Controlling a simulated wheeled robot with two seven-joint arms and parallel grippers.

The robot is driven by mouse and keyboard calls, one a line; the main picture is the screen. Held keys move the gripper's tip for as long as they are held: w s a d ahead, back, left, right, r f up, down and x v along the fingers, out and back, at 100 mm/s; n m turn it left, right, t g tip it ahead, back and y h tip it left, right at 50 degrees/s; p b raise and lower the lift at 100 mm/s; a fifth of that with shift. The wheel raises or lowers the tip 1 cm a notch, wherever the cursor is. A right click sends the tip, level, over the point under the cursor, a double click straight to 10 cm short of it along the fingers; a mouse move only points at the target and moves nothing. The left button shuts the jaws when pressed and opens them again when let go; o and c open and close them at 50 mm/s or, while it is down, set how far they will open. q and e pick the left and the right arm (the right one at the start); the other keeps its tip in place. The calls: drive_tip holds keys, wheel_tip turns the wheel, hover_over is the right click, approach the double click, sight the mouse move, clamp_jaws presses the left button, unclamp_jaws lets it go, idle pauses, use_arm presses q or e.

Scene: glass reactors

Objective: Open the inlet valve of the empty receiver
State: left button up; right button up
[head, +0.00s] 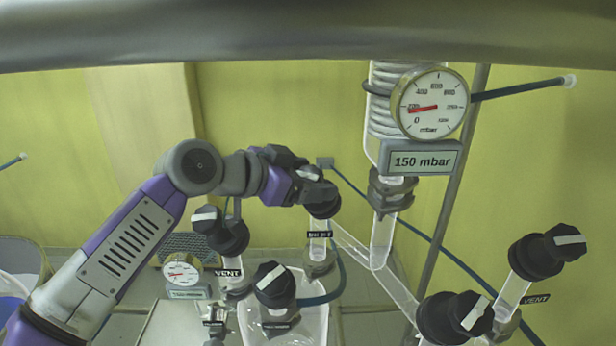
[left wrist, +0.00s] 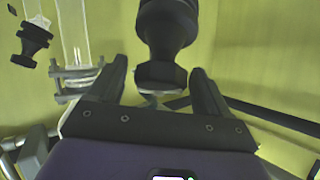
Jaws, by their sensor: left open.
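My left gripper (head: 314,182) is at a black valve knob (head: 324,205) in the middle of the head view, above a small black label whose text I cannot read surely. In the left wrist view the gripper (left wrist: 159,72) is open, with the black knob (left wrist: 166,32) ahead and its narrow end between the fingers. I see a gap on each side; contact is not clear. A clear glass receiver (head: 312,322) stands below, partly hidden by another black knob (head: 274,287). Whether it is empty is hard to tell. My right gripper is not in view.
A VENT knob (head: 228,236) stands close left of the gripper. Further right are another knob (head: 455,317) and a second VENT knob (head: 540,253). A dial gauge (head: 432,103) hangs above a "150 mbar" sign (head: 420,158). Glass tubes and a blue hose run between.

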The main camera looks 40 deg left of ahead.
use_arm(q)
drive_tip(key=c, duration=1)
drive_tip(key=shift+n, duration=0.3)
